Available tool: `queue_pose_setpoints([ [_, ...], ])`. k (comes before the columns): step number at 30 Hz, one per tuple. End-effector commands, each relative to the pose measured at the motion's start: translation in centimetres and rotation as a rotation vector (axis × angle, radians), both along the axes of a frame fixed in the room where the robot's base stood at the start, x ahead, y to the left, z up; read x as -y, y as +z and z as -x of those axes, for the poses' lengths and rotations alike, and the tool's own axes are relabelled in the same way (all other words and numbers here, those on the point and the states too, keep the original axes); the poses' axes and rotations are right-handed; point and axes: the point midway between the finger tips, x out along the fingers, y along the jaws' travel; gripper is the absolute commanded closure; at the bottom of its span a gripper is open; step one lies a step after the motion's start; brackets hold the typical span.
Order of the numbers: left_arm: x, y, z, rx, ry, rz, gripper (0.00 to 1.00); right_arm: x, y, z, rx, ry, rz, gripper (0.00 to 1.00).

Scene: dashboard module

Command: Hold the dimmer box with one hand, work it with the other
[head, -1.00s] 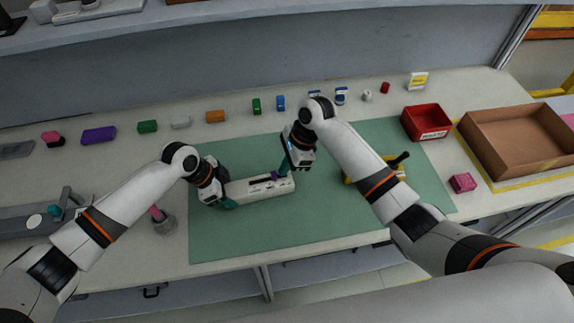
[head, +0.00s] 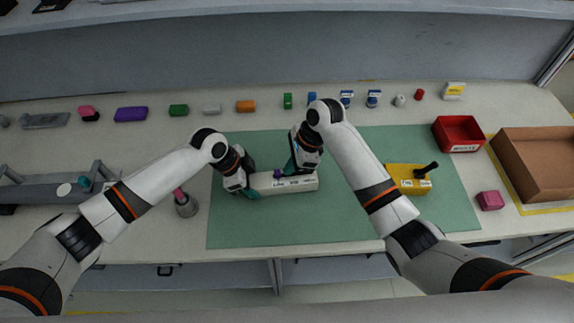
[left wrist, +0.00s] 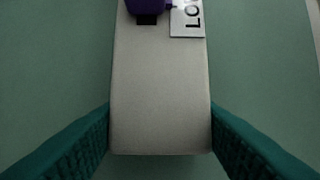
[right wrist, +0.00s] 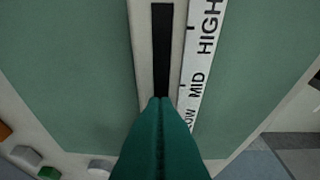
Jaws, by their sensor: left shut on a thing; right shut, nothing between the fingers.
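The dimmer box (head: 300,186) is a long white box on the green mat, with a dark slot (right wrist: 161,45) and a LOW, MID, HIGH label strip (right wrist: 205,50). My left gripper (head: 247,191) is shut on its left end; the left wrist view shows teal fingers on both sides of the box (left wrist: 160,95). The purple slider knob (head: 277,174) sits at the LOW end, also at the top edge of the left wrist view (left wrist: 148,6). My right gripper (head: 289,167) is shut and empty, its fingertips over the slot just right of the knob. Its fingers hide the LOW end in the right wrist view.
A yellow box with a black lever (head: 408,180) stands on the mat's right part. A red bin (head: 459,134), a cardboard box (head: 535,160) and a pink block (head: 490,200) lie further right. Several small coloured blocks line the back. The mat's front is clear.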

Motion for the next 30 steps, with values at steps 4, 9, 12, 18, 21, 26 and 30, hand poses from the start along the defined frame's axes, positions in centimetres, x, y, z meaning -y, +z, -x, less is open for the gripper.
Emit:
queue_pose_setpoints([
  [4,-0.1,0.0,0.0,0.0,0.001,-0.001,0.86,3.2,0.4,-0.4,0.005,-0.006,0.006,1.0],
  [9,-0.2,0.0,0.0,-0.001,0.002,-0.002,0.86,4.5,4.4,-0.6,0.007,-0.005,0.004,1.0],
  [12,-0.2,0.0,0.0,0.0,0.002,-0.003,0.86,5.3,6.3,-0.6,0.006,-0.005,0.006,1.0],
  [18,-0.2,0.0,-0.1,0.0,0.002,-0.004,0.86,6.3,8.6,-0.7,0.003,-0.007,0.007,1.0],
  [21,-0.3,0.0,-0.1,0.0,0.002,-0.004,0.86,6.5,9.1,-0.6,0.003,-0.006,0.008,1.0],
  [26,-0.2,0.0,-0.1,0.0,0.002,-0.004,0.86,6.5,9.3,-0.6,0.003,-0.006,0.008,1.0],
  [30,-0.2,0.0,-0.1,0.0,0.002,-0.004,0.46,6.5,9.3,-0.6,0.003,-0.006,0.008,1.0],
])
